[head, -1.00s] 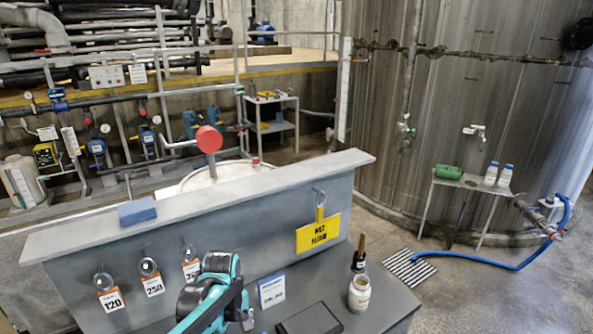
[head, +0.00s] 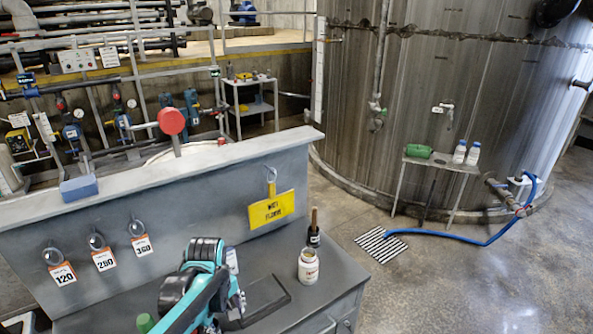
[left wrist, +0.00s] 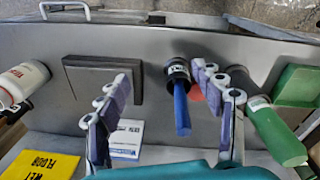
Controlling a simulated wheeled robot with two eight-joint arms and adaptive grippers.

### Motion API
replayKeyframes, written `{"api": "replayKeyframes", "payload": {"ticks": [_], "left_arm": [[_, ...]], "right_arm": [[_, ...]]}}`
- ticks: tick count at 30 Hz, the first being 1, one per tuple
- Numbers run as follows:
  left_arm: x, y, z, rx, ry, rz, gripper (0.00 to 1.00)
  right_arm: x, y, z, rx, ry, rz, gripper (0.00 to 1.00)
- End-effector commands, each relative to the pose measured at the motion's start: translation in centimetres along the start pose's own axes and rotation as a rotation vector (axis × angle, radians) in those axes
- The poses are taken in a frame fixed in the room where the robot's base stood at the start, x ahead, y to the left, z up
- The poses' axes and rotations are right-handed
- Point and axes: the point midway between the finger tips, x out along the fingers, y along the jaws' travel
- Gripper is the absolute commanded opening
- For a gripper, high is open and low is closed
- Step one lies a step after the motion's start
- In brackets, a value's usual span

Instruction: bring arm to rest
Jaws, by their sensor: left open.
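My left arm (head: 203,280), teal and black, is over the grey bench in the head view; its fingertips are hard to make out there. In the left wrist view my left gripper (left wrist: 165,112) is open, its two purple-padded fingers wide apart with nothing held between them. Below and between them are a white and blue card (left wrist: 127,138) and a dark cup with a blue-handled tool (left wrist: 181,108). My right gripper is not in view.
A white jar (head: 308,266), a dark bottle (head: 313,238) and a flat black pad (head: 262,300) stand on the bench top. A yellow sign (head: 271,210) and numbered tags (head: 103,260) hang on the upright panel. A green bottle (left wrist: 273,130) is near the right finger.

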Motion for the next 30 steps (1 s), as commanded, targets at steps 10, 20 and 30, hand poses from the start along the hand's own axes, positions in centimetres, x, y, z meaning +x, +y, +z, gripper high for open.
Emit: {"api": "replayKeyframes", "payload": {"ticks": [10,20,30], "left_arm": [[-2.0,-2.4,2.0,0.228,0.104,0.100,0.67],[-2.9,-6.8,5.6,0.644,0.360,0.219,0.67],[-2.3,-8.5,7.0,0.849,0.513,0.240,0.67]], "right_arm": [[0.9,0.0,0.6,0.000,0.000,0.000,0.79],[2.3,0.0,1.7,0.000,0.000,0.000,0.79],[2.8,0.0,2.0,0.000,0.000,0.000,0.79]]}}
